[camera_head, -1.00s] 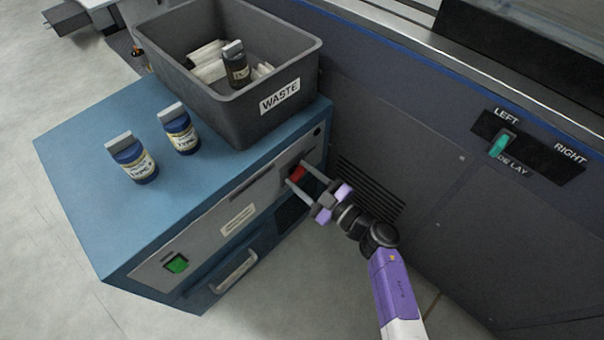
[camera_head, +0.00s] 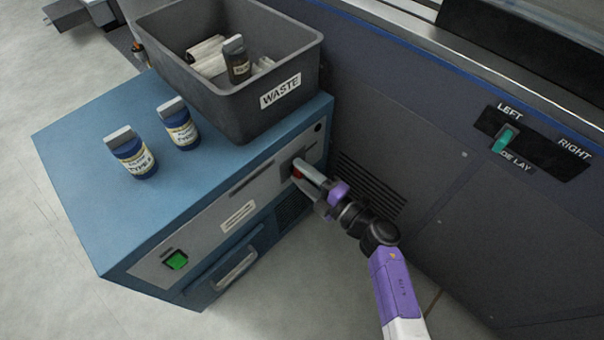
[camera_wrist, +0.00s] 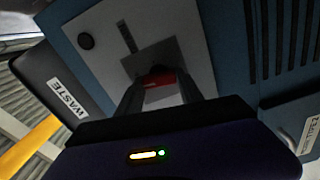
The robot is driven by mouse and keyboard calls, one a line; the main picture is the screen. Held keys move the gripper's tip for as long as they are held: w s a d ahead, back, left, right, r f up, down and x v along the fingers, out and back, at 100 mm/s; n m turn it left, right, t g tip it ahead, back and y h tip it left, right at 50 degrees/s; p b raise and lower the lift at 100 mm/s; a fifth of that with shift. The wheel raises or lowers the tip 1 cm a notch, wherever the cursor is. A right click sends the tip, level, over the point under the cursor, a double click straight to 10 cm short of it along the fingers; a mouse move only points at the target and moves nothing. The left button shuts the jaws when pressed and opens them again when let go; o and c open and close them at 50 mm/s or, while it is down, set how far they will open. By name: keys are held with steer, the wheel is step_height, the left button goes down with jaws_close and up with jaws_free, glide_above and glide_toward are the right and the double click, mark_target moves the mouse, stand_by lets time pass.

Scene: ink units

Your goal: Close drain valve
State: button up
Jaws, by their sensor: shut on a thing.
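The drain valve's red handle (camera_head: 297,173) is on the grey front panel of the blue cabinet, near its right end. My gripper (camera_head: 305,172) is at the panel, shut on the red handle, and partly hides it in the head view. In the wrist view, the red handle (camera_wrist: 159,80) shows between the two fingers, in front of a dark square plate on the panel. The handle's exact angle is hard to tell.
A grey WASTE bin (camera_head: 225,98) stands on the blue cabinet (camera_head: 85,185) with bottles inside. Two blue bottles (camera_head: 133,156) (camera_head: 179,127) stand to its left. A green switch (camera_head: 176,260) and a drawer handle (camera_head: 234,271) are on the front. A dark machine wall (camera_head: 420,150) is at the right.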

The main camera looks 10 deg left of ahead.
steer(key=shift+s+f+n, duration=0.1)
steer(key=shift+f+n, duration=0.05)
steer(key=shift+n, duration=0.75)
steer(key=o, duration=1.4)
steer(key=p+v, duration=0.2)
steer(key=v, duration=0.5)
steer(key=shift+s+d, duration=0.25)
steer(key=shift+d, duration=0.1)
